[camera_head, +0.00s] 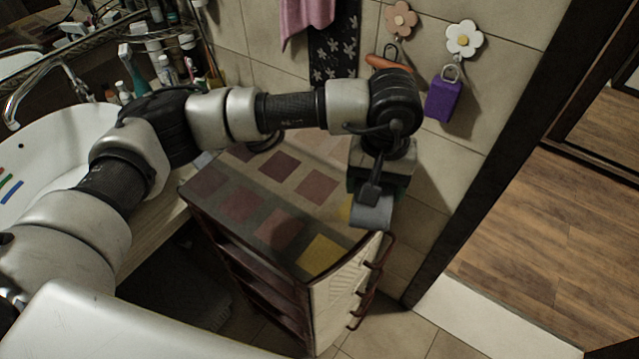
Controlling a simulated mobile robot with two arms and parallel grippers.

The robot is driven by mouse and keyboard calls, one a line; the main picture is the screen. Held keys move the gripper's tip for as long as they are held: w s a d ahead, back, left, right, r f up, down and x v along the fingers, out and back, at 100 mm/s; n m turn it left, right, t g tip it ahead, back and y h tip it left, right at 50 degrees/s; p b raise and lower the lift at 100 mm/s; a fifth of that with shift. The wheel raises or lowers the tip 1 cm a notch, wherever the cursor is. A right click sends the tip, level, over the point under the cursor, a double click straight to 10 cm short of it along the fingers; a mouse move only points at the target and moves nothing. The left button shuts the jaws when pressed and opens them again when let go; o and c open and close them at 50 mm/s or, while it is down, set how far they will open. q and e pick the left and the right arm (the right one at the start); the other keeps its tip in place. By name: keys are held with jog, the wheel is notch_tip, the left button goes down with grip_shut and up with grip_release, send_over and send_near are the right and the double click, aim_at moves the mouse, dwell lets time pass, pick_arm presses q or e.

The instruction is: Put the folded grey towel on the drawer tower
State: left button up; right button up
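The drawer tower (283,232) stands in the middle, with a dark wooden frame, a pale front and a top patterned in coloured squares. My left arm reaches across above it from the left. My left gripper (371,192) points down at the tower top's right edge. A small folded grey towel (370,214) shows at its dark finger, and the finger appears closed on it. The towel is over or just beyond that edge; whether it touches the top cannot be told. The gripper's far finger is hidden. My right gripper is out of view.
The tower's top is bare where visible. A white basin (40,160) with a tap and bottles is at the left. Flower hooks (464,40) and a purple item (443,100) hang on the tiled wall behind. A dark door frame (500,160) stands at the right.

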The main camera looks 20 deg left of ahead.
pick_arm(q)
jog(key=shift+a, duration=0.35)
jog(key=s+a+f+p, duration=0.2)
jog(key=a+p, duration=0.1)
jog(key=a, duration=0.2)
jog(key=p, duration=0.2)
send_over(309, 216)
notch_tip(309, 216, down, 4)
jog(key=shift+r, duration=0.1)
jog(key=shift+a+f, duration=0.1)
jog(key=shift+f, duration=0.15)
jog(key=shift+s+f+p, duration=0.1)
jog(key=shift+f+p, duration=0.25)
jog(key=shift+p, duration=0.2)
notch_tip(309, 216, down, 2)
jog(key=shift+f+p, duration=0.25)
jog(key=shift+p, duration=0.35)
jog(key=shift+f, duration=0.45)
